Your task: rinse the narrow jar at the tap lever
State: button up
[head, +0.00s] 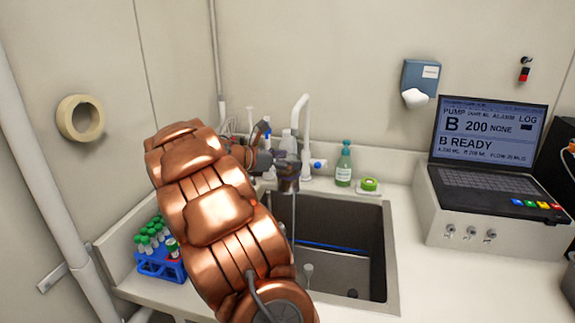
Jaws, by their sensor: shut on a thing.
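My gripper (270,156) is shut, with its fingers partly hidden behind my copper arm. A small dark, cylinder-like shape (288,179) shows at its tip, over the sink's back left edge; it looks like the narrow jar, but it is too small to make out clearly. The blue tap lever (318,164) is just right of the gripper.
A green soap bottle (344,166) and a green round item (370,184) stand behind. A blue tube rack (155,264) is at left, a laptop (487,150) at right.

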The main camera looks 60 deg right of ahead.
aim_at(283, 156)
jog(key=shift+w+d+f+p, duration=0.15)
jog(key=shift+w+d+p, duration=0.65)
jog(key=shift+d+p, duration=0.25)
jog(key=shift+w+d+f, duration=0.3)
jog(key=shift+w+d, duration=0.1)
jog(key=shift+d, duration=0.15)
jog(key=shift+s+d+p, duration=0.1)
jog(key=shift+p, duration=0.25)
jog(key=shift+s+d, duration=0.2)
jog(key=shift+s, duration=0.1)
jog(key=shift+w+p, duration=0.15)
jog(key=shift+p, duration=0.15)
jog(key=shift+w+a+p, duration=0.3)
jog(key=shift+w+a, duration=0.05)
